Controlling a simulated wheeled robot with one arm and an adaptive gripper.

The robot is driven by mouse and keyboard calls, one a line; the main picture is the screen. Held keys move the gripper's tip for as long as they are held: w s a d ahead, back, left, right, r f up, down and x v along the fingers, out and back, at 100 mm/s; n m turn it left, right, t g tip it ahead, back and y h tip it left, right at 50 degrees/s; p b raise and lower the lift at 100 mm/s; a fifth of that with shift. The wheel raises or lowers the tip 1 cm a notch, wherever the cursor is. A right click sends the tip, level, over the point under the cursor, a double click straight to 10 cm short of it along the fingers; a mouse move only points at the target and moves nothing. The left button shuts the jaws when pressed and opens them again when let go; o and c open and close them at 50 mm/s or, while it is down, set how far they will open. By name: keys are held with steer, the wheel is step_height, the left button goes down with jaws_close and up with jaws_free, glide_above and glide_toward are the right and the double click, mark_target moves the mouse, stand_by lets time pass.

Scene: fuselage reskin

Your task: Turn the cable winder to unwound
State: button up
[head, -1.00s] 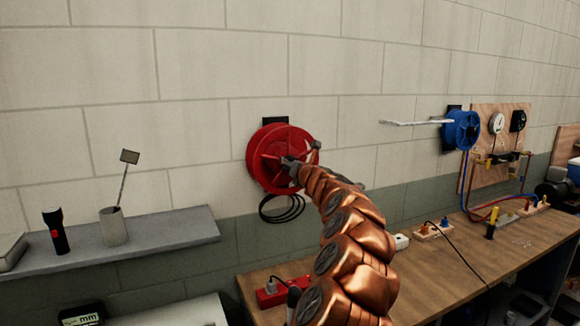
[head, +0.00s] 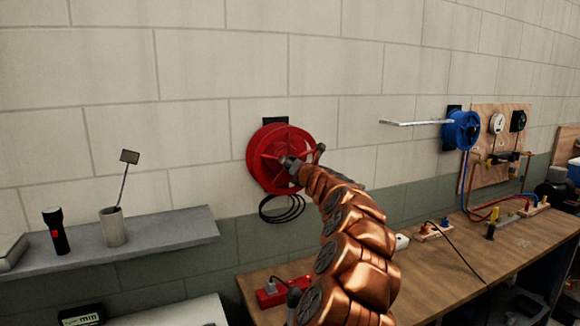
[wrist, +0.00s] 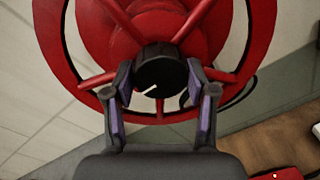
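The cable winder is a red spoked reel (head: 265,175) on the wall in the head view, with loops of black cable hanging below it. It fills the top of the wrist view (wrist: 262,30). Its round black centre knob (wrist: 160,66) has a pale pointer line toward the lower left. My gripper (head: 290,162) is at the reel's hub. In the wrist view, the fingertips of my gripper (wrist: 160,76) flank the knob on both sides and appear to touch it. My arm hides part of the reel's lower right in the head view.
A grey shelf (head: 165,237) with a flashlight (head: 57,232) and a cup (head: 113,228) is at left. A wooden bench (head: 425,275) with a red power strip (head: 270,295) lies below. A blue reel (head: 461,130) hangs at right. The wall above is clear.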

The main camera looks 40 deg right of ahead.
steer(key=o, duration=0.4)
steer(key=shift+v, duration=5.95)
steer(key=shift+r, duration=0.1)
